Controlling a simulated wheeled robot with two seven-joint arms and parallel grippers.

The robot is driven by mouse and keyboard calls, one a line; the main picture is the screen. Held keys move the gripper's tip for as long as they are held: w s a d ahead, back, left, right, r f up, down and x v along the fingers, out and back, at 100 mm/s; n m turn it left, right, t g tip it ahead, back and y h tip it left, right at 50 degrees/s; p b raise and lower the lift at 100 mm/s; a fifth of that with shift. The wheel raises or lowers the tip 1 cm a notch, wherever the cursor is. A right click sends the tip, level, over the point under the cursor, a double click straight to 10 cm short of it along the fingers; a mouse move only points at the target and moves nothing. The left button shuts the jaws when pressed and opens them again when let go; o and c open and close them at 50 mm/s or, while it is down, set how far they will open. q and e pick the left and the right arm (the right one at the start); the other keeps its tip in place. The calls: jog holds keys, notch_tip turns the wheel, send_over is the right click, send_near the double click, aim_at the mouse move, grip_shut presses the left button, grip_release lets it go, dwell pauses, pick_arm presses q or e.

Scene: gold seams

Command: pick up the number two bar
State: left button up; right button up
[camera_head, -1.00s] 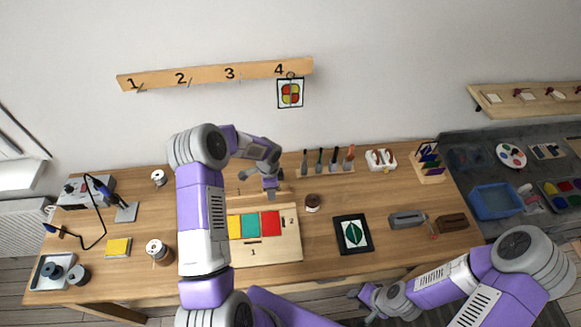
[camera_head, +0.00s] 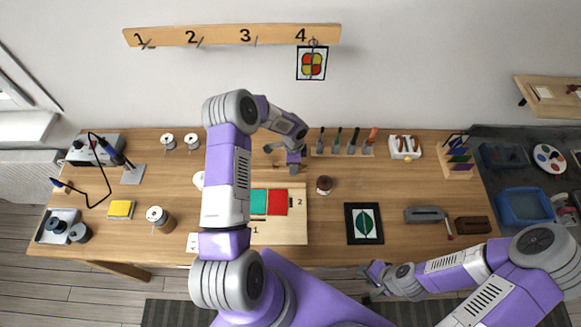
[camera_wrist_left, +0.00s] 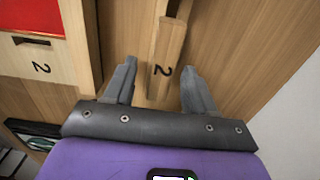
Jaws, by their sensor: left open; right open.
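My left gripper (camera_wrist_left: 158,72) is open, with one finger on each side of the bar's near end. The fingers look apart from the bar. My right gripper (camera_head: 373,280) is open and empty at the table's front edge.
The board holds teal (camera_head: 258,202) and red (camera_head: 278,203) panels; my left arm hides its left part. A brown jar (camera_head: 324,184) stands right of the board. A black-framed leaf picture (camera_head: 364,223) lies further right. A tool rack (camera_head: 343,151) stands behind.

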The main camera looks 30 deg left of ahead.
pick_arm(q)
jog(key=shift+w, duration=0.1)
jog(key=shift+c, duration=0.4)
jog(key=shift+r, duration=0.1)
grip_shut()
